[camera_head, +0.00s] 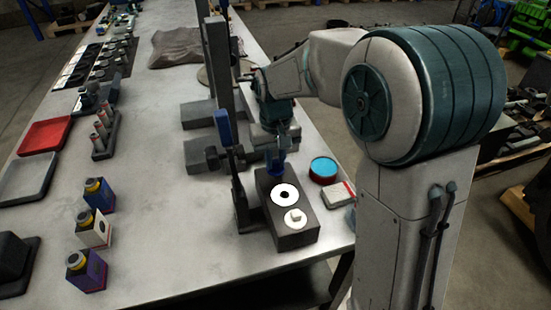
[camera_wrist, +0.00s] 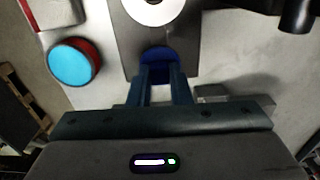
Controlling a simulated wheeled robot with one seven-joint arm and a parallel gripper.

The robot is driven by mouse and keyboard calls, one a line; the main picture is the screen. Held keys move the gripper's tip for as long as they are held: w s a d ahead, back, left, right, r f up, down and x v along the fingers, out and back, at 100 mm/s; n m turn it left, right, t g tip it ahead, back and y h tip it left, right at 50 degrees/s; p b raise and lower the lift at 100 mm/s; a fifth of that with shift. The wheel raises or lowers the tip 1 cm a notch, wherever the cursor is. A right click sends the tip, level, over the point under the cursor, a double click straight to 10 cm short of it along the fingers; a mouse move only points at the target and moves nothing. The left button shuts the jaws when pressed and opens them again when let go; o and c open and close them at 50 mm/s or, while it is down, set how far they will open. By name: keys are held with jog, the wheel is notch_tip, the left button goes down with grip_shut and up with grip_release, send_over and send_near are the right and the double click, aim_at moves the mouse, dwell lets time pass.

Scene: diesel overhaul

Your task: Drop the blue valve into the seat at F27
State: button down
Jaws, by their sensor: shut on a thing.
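The blue valve (camera_head: 276,160) is in my gripper (camera_head: 277,148), at the far end of a dark block (camera_head: 296,236). In the wrist view the blue valve (camera_wrist: 158,54) shows between the fingers of my gripper (camera_wrist: 160,75), partly hidden by them. The block's top has two white rings. The ring nearer my gripper has an open dark hole (camera_head: 285,194); the other has a small white piece (camera_head: 295,216) on it. I cannot read a label F27, and cannot tell whether the valve touches the block.
A dark upright stand (camera_head: 241,195) with a blue part rises left of the block. A red tin with a blue top (camera_head: 323,170) and a small white-and-red box (camera_head: 338,195) are on the right. Several small boxed bottles stand on the left. The table's middle is clear.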

jog(key=shift+r+p, duration=1.7)
jog(key=shift+r, duration=0.8)
